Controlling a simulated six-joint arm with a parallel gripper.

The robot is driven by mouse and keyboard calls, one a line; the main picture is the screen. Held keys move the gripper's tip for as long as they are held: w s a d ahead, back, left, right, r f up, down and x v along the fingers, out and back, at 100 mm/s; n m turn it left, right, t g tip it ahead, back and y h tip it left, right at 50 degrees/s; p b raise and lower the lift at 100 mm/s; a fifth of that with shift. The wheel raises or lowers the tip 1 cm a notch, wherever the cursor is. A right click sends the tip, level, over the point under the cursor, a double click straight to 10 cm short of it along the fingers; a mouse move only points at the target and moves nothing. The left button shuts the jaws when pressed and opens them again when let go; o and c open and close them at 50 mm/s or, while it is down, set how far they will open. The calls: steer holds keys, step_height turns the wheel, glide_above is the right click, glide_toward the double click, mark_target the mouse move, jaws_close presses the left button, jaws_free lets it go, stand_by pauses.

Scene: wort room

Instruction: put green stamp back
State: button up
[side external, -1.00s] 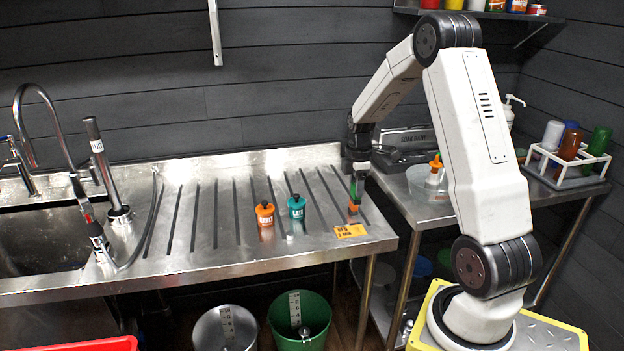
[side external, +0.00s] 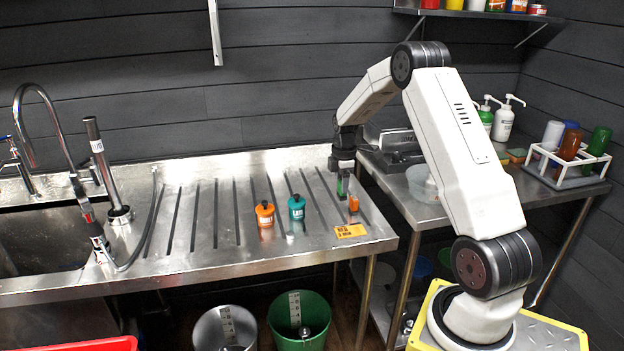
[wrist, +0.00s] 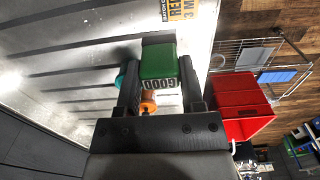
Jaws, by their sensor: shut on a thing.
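My gripper (side external: 343,182) is above the right part of the ribbed steel drainboard (side external: 210,255). It is shut on the green stamp (wrist: 158,62), a green block with a light strip of dark characters, held between the fingers in the wrist view. In the side view the stamp (side external: 343,188) shows as a small green patch under the gripper. Whether the stamp touches the drainboard is unclear.
A yellow label (side external: 350,231) lies near the drainboard's front right. An orange bottle (side external: 265,213) and a teal bottle (side external: 297,207) stand to the left. A white rack (side external: 568,165) with bottles and a clear tub (side external: 424,186) are on the right table. The drainboard's left half is mostly clear.

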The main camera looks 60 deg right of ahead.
steer(key=w+d+f, duration=0.1)
steer(key=f, duration=0.1)
steer(key=w+d+f, duration=0.1)
steer(key=w+f, duration=0.1)
steer(key=w+d+f, duration=0.1)
steer(key=w+f, duration=0.1)
steer(key=shift+w+d+f, duration=0.1)
steer(key=shift+w+d, duration=0.15)
steer(key=shift+w+d+f, duration=0.2)
steer(key=shift+f, duration=1.65)
steer(key=o, duration=1)
steer(key=shift+f, duration=0.1)
